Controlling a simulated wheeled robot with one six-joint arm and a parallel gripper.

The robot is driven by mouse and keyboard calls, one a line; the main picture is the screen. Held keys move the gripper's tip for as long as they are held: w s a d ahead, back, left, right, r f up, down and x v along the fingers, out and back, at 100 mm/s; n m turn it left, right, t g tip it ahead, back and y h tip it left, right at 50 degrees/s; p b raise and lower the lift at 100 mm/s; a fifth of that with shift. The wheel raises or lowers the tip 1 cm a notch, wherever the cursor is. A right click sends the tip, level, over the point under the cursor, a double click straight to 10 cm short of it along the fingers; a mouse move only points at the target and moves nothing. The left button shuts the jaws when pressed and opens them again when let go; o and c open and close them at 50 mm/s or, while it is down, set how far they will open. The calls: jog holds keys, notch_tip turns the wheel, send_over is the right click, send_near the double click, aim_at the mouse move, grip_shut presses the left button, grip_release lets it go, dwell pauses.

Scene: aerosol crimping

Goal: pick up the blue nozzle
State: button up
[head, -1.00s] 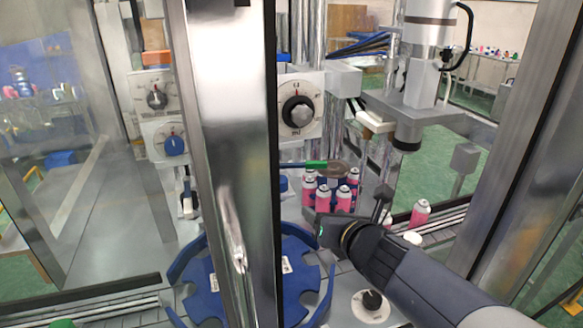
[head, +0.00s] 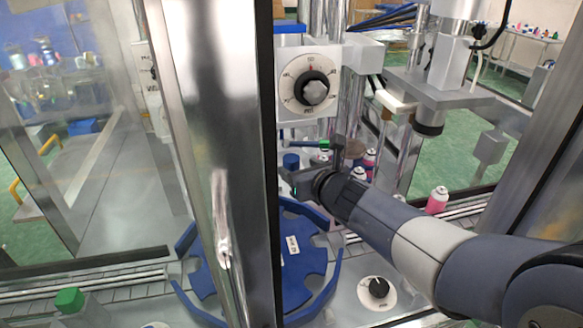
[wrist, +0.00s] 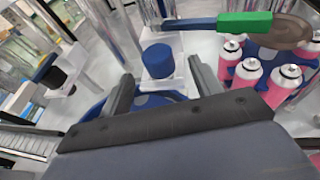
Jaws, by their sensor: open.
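The blue nozzle (wrist: 158,61) is a short blue cylinder standing upright on a pale block in the wrist view. It also shows in the head view (head: 291,161), just beyond my gripper. My gripper (wrist: 161,70) is open and empty. Its two dark fingers point toward the nozzle, one to each side of it in the picture. The wrist view does not clearly show how far the fingertips are from it. In the head view my gripper (head: 306,166) reaches in over the machine, near the blue star wheel (head: 305,262).
Several pink cans (wrist: 248,74) stand close at the right. A tool with a green handle (wrist: 244,23) lies above them. A metal post (head: 215,150) stands at the left in the head view. A crimping head (head: 429,122) hangs at the right.

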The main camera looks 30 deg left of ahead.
aim_at(295, 163)
jog(key=shift+x, duration=1.85)
jog(key=c, duration=1)
jog(key=shift+c, duration=0.7)
jog(key=shift+r+p, duration=0.25)
jog(key=shift+p, duration=0.1)
